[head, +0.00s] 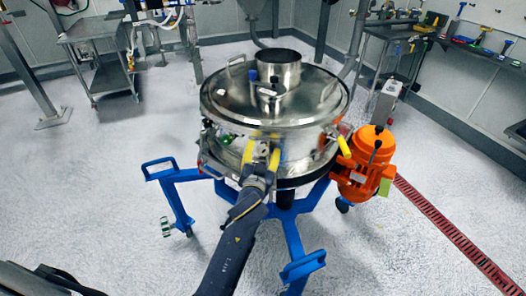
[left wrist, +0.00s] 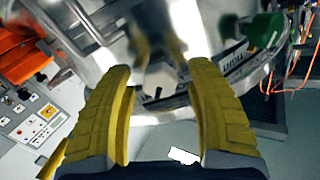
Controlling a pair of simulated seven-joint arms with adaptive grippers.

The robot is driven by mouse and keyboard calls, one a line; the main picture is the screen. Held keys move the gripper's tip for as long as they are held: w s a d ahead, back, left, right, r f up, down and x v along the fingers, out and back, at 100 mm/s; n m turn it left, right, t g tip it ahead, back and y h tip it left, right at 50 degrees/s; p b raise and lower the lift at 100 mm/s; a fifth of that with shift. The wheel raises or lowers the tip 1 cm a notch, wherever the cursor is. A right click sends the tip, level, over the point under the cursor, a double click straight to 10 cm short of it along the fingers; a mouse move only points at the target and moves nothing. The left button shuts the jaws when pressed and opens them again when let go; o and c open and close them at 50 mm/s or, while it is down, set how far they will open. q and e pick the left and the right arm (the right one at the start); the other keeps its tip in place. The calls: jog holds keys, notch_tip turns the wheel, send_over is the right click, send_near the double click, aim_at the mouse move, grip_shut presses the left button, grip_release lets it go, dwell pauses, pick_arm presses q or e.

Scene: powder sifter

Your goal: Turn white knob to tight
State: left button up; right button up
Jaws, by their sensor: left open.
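The round steel sifter (head: 300,150) stands on blue legs in the middle of the head view. My left gripper (head: 262,146) is at its front side, with yellow fingers spread apart. In the left wrist view the same gripper (left wrist: 160,85) is open, with the steel wall and a blurred reflection of the fingers beyond it. A label reading "TIGHT" (left wrist: 235,62) appears upside down, right of the fingers. A green knob (left wrist: 263,30) is at upper right.
An orange motor (head: 368,165) is attached at the sifter's right. A blue leg with a handle (head: 172,180) stands at the left. A steel cart (head: 98,55) and a tool bench (head: 450,42) stand behind.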

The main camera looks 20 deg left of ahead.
pick_arm(q)
jog(key=shift+c, duration=0.3)
grip_shut()
jog(key=shift+m, duration=1.2)
jog(key=shift+o, duration=0.3)
grip_release()
jog(key=s+d, duration=0.1)
jog(key=s, duration=1.1)
jog(key=shift+d, duration=0.3)
